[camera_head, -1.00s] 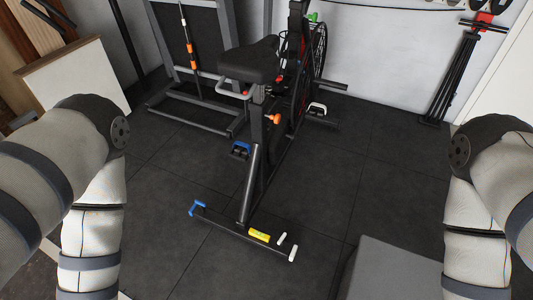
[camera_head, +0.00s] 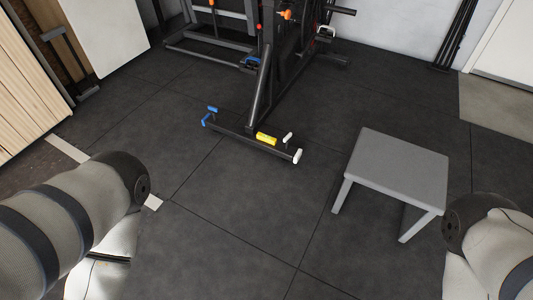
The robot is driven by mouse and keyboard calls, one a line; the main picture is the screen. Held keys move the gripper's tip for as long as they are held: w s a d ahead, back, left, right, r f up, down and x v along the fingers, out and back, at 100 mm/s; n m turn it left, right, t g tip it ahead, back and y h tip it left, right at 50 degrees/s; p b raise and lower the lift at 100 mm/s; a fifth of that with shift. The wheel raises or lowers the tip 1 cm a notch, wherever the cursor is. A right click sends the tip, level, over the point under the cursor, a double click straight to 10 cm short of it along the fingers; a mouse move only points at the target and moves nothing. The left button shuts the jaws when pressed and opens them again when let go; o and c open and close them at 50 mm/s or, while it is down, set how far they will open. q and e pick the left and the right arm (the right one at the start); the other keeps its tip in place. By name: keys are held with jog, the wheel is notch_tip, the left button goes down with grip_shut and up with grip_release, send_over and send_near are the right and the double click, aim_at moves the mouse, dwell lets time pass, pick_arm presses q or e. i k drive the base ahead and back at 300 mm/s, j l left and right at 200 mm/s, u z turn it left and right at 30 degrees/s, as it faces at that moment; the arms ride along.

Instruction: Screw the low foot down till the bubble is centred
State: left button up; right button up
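The exercise bike's rear crossbar (camera_head: 234,132) lies low over the dark tiled floor. At its left end are blue parts, a knob on top and a foot below (camera_head: 208,117). At its right end are a white knob and a white foot (camera_head: 297,156). A yellow level (camera_head: 266,139) sits on the bar near the white end; its bubble is too small to make out. I cannot tell which foot is low. Only upper parts of my two arms show, at the lower left and lower right, apart from the bike. Neither gripper is in view.
A grey stool or low table (camera_head: 395,168) stands right of the crossbar. Wooden panelling (camera_head: 32,85) and a white board (camera_head: 107,33) are at the left. A black rack (camera_head: 210,52) stands behind. Floor in front of the crossbar is clear.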

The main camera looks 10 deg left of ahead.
aim_at(288, 138)
jog(key=i+j+z, duration=0.15)
jog(key=i+j, duration=0.35)
jog(key=k+l, duration=0.1)
jog(key=k, duration=0.4)
jog(key=i+j+z, duration=0.5)
jog(key=j, duration=0.2)
jog(key=i+j+z, duration=0.15)
jog(key=j+z, duration=0.15)
jog(key=i+j+z, duration=0.25)
jog(key=i+j, duration=0.25)
jog(key=i, duration=0.15)
